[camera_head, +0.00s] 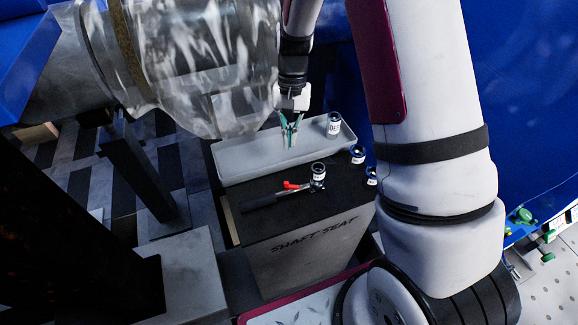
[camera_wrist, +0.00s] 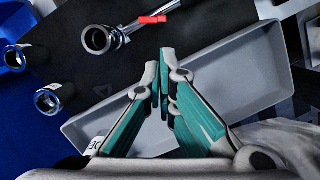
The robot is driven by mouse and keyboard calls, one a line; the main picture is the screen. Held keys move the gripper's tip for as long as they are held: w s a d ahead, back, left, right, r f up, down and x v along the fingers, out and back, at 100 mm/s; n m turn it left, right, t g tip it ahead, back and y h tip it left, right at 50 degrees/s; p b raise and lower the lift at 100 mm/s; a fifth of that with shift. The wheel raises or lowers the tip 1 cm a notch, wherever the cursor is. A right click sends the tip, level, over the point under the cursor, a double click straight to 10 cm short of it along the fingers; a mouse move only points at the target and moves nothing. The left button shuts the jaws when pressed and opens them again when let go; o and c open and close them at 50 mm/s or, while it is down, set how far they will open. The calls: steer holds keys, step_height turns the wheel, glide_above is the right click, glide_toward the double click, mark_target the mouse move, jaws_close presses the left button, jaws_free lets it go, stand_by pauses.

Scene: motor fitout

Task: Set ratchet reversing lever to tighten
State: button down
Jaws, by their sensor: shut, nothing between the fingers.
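The ratchet lies on the dark top of the stand labelled "SHAFT SEAT", its black handle (camera_head: 260,202) pointing left in the head view. Its red reversing lever (camera_head: 294,185) is beside the head, which carries an upright metal socket (camera_head: 318,174). In the wrist view the red lever (camera_wrist: 155,19) is near the top edge, with the socket (camera_wrist: 97,38) to its left. I cannot tell which way the lever is set. My gripper (camera_head: 289,143) is shut and empty over the grey tray, apart from the ratchet. Its fingertips (camera_wrist: 166,52) show below the lever in the wrist view.
The long grey tray (camera_head: 232,172) lies behind the ratchet, with one labelled socket (camera_head: 334,125) at its right end. Two more sockets (camera_head: 357,155) (camera_head: 371,177) are at the stand's right edge. A large plastic-wrapped cylinder (camera_head: 190,60) hangs close to my gripper's left.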

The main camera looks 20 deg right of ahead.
steer(key=x, duration=1)
